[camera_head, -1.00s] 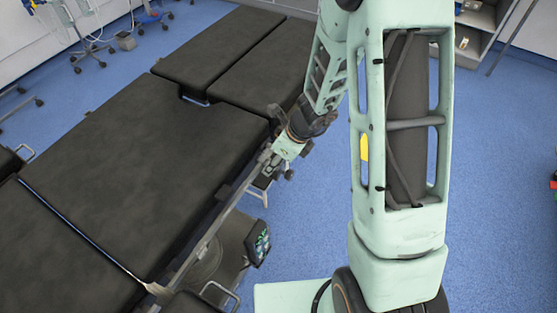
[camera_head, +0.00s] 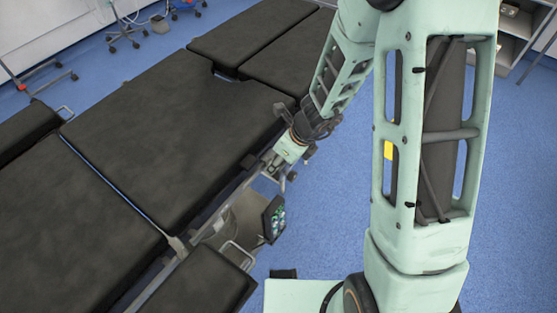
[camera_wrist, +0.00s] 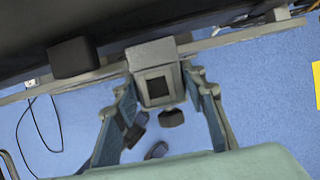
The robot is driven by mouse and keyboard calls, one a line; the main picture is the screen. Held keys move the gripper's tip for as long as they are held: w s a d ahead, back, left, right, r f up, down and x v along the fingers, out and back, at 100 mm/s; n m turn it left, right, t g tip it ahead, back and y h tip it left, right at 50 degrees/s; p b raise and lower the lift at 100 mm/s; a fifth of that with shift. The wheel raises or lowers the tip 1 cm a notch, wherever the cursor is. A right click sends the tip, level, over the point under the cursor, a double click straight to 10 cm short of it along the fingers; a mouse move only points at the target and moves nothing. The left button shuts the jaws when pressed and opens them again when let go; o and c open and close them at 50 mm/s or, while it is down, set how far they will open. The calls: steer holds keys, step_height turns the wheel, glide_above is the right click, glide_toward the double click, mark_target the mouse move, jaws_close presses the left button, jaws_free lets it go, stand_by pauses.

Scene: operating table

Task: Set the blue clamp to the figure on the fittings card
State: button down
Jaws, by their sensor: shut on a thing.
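A grey clamp block (camera_wrist: 152,52) with a dark square face sits on the side rail of the operating table, in the middle of the wrist view. A dark knob (camera_wrist: 171,118) shows just below it. I cannot make out blue on the block, so I cannot tell if it is the blue clamp. My gripper (camera_wrist: 160,80) has its two blue-padded fingers on either side of the block and is shut on it. In the head view my gripper (camera_head: 279,166) is at the rail, small and partly hidden. No figure on a fittings card is readable.
The black-padded operating table (camera_head: 150,110) fills the left, with its metal rail (camera_head: 215,222) along the near side. A small screen-like panel (camera_head: 273,219) hangs near the rail. A yellow sheet (camera_wrist: 317,85) shows at the right. Blue floor is open beyond my arm.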

stand_by(0.3)
steer(key=c, duration=1.2)
jaws_free()
steer(key=shift+d+r, duration=0.15)
steer(key=shift+r, duration=0.4)
steer(key=v, duration=1.1)
steer(key=shift+s, duration=0.1)
